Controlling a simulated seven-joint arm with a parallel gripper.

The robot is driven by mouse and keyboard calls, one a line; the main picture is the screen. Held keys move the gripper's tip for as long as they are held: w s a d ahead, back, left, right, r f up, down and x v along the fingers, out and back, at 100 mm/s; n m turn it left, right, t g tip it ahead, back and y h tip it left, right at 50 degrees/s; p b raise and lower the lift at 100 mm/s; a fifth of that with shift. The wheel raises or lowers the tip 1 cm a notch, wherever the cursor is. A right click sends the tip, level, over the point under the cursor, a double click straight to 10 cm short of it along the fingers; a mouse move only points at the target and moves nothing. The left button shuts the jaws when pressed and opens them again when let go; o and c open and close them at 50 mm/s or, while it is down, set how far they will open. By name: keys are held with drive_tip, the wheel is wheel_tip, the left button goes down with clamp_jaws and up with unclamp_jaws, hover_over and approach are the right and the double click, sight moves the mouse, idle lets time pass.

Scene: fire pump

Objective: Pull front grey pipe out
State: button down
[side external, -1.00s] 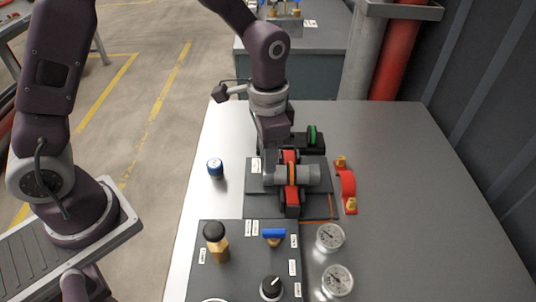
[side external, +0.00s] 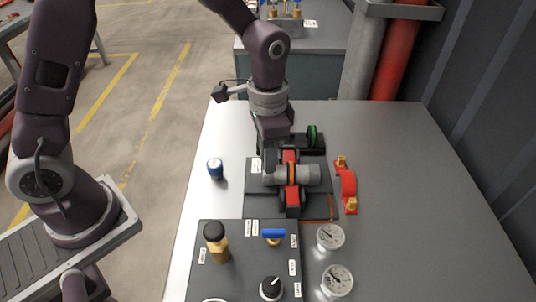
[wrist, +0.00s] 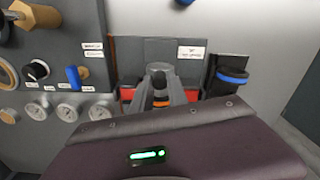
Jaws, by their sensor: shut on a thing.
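The grey pipe (side external: 309,175) lies across the dark base plate (side external: 257,206) in the side external view, with an orange ring (side external: 291,174) around it and red blocks (side external: 292,197) of its holder beside it. My gripper (side external: 270,165) reaches down from above at the left end of this pipe and is shut on it. The fingertips are largely hidden by the hand and the pipe. In the wrist view, grey parts and an orange band (wrist: 161,102) show just past the hand, with red on both sides. I cannot tell how far the pipe sits in its holder.
A control panel (side external: 226,280) with knobs and a blue valve handle (side external: 273,234) stands in front. Gauges (side external: 330,237) and a red part with brass ends (side external: 348,183) are to the right. A blue-capped item (side external: 215,168) stands left. The table's right side is clear.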

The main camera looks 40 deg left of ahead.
idle(0.3)
drive_tip(key=shift+s+a, duration=1.5)
drive_tip(key=c, duration=1.3)
unclamp_jaws()
wheel_tip(320, 180, up, 7)
